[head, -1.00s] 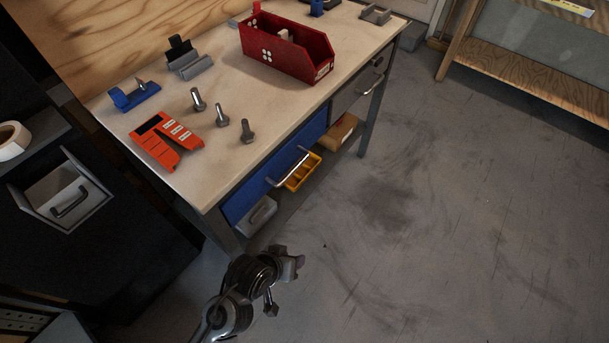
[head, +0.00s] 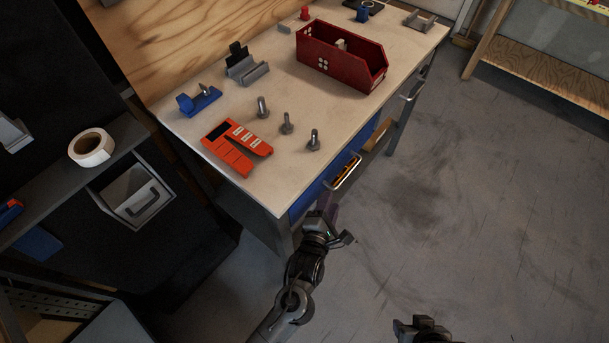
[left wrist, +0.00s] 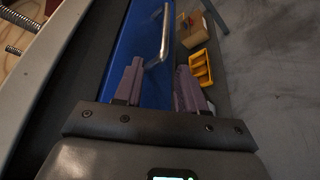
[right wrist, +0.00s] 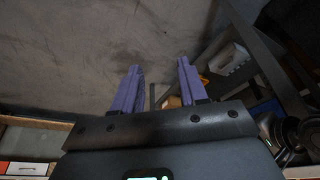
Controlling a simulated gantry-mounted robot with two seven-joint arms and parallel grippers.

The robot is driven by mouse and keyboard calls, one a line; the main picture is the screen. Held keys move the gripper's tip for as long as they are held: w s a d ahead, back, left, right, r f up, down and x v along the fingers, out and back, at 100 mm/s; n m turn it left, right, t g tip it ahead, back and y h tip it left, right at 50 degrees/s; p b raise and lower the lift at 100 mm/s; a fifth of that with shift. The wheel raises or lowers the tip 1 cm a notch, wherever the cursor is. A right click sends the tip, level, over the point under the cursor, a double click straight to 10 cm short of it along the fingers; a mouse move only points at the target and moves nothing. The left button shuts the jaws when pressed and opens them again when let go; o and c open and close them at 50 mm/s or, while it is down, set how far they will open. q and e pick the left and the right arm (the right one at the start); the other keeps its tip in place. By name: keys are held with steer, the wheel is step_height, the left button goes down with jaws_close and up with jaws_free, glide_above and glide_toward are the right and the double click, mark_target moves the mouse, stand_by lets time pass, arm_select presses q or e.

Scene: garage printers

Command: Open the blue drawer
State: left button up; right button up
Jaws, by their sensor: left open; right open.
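The blue drawer (head: 306,203) is under the workbench top, and its front looks flush with the bench. Its metal bar handle (head: 347,172) sticks out from the front. In the left wrist view the blue front (left wrist: 137,38) and the handle (left wrist: 163,38) show large. My left gripper (head: 327,203) is open and empty, close to the near end of the drawer front. In its wrist view the handle's near end lies just beyond and between the fingertips (left wrist: 158,72). My right gripper (head: 424,324) is open and empty over the floor, away from the bench.
The workbench top (head: 270,185) holds an orange part (head: 236,148), several bolts and a red bin (head: 342,62). Below the drawer are a yellow tray (left wrist: 202,70) and a cardboard box (left wrist: 192,30). A dark shelf with a tape roll (head: 90,147) stands left. The floor (head: 450,220) at right is clear.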

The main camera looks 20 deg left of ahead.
mark_target(345, 178)
arm_select(q)
steer(key=b+x, duration=0.1)
steer(key=x, duration=0.2)
steer(key=d+b+x, duration=0.1)
steer(key=x, duration=0.2)
steer(key=b+x, duration=0.1)
steer(key=x, duration=0.3)
steer(key=shift+d+r, duration=0.1)
steer(key=shift+d, duration=0.25)
steer(key=shift+w+b, duration=0.3)
steer(key=shift+w, duration=0.15)
arm_select(e)
steer(key=f, duration=0.1)
steer(key=d+f, duration=0.2)
steer(key=shift+w+f, duration=0.15)
steer(key=shift+f, duration=0.1)
arm_select(q)
steer(key=shift+c, duration=0.3)
jaws_close()
